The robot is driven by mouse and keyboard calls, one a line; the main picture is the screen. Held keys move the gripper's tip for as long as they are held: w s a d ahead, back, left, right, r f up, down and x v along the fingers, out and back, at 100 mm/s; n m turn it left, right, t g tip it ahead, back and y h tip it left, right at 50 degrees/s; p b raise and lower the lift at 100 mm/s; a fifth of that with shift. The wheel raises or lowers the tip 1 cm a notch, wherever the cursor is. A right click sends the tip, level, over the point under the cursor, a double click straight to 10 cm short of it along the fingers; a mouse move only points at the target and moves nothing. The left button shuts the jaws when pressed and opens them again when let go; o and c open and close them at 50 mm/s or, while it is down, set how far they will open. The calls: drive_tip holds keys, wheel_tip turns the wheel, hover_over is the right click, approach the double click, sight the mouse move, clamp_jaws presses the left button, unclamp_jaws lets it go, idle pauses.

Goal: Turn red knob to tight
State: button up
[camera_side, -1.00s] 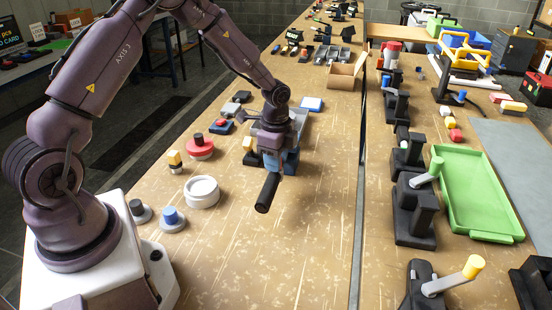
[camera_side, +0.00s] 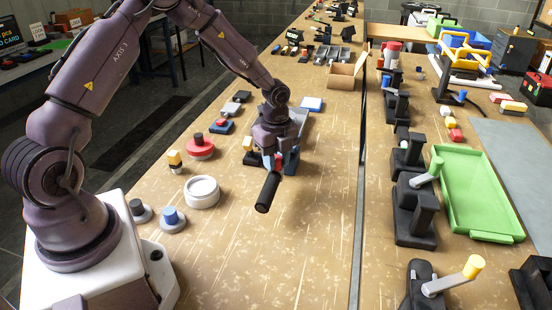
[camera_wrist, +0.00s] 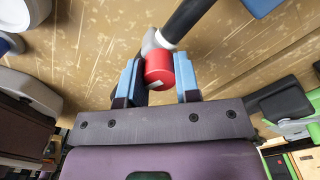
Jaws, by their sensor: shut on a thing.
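A small red cylindrical knob (camera_wrist: 157,70) sits between the two blue fingers of my gripper (camera_wrist: 160,82) in the wrist view. The fingers are shut on it, one on each side. A light grey joint (camera_wrist: 155,40) lies just beyond the knob, with a thick black handle (camera_wrist: 188,18) running from it. In the side view, my gripper (camera_side: 286,162) points down over the tabletop and a bit of the red knob (camera_side: 278,162) shows at the fingers. The black handle (camera_side: 268,192) slants toward the camera. No tight mark can be read.
To the left of my gripper stand a red disc with a black top (camera_side: 200,150), a white round dial (camera_side: 202,192) and a yellow-topped post (camera_side: 175,160). An open cardboard box (camera_side: 343,76) is farther back. The table in front of the handle is clear.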

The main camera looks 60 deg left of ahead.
sight(276, 158)
drive_tip(key=shift+r, duration=0.1)
idle(0.3)
drive_tip(key=o, duration=0.9)
wheel_tip(276, 158, up, 13)
drive_tip(key=shift+f, duration=0.1)
